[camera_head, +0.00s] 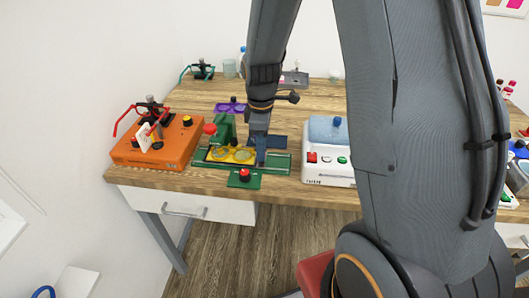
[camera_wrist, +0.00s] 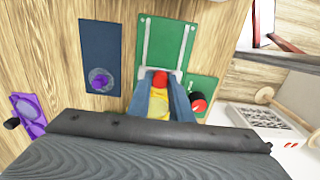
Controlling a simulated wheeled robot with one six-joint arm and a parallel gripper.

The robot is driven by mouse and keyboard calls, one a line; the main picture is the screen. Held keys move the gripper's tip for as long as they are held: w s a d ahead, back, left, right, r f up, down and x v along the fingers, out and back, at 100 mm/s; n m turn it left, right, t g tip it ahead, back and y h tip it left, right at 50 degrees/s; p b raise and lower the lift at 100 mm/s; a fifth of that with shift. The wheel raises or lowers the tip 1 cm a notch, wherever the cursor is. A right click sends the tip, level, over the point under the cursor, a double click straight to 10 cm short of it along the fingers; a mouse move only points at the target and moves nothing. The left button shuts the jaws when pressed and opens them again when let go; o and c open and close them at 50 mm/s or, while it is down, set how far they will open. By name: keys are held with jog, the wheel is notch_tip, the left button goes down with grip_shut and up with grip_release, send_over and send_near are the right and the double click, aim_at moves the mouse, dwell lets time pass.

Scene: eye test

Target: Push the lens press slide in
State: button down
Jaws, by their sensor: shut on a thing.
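The lens press has a green base (camera_head: 281,162) with pale rails; its bare end also shows in the wrist view (camera_wrist: 176,42). A green press block (camera_head: 224,128) with a red knob (camera_head: 210,129) stands over its left part. The yellow slide (camera_head: 232,155) with round lens places lies in the base, partly under the block. My gripper (camera_head: 259,157) is at the slide's right end. In the wrist view, its fingers are shut on the slide's red handle (camera_wrist: 160,77), with yellow slide (camera_wrist: 158,104) visible between them. Most of the slide is hidden there by my gripper.
A red button (camera_head: 244,174) on a green pad sits at the front of the press. An orange box (camera_head: 158,153) with glasses stands left. A white device (camera_head: 327,172) with a blue top stands right.

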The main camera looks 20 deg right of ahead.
jog(key=shift+w+a, duration=0.15)
jog(key=shift+a, duration=0.15)
jog(key=c, duration=1.6)
grip_release()
jog(key=shift+a, duration=0.15)
jog(key=shift+r, duration=0.1)
jog(key=shift+w+r, duration=0.1)
jog(key=shift+r, duration=0.15)
jog(key=shift+r+b, duration=0.95)
jog(key=shift+r, duration=2.65)
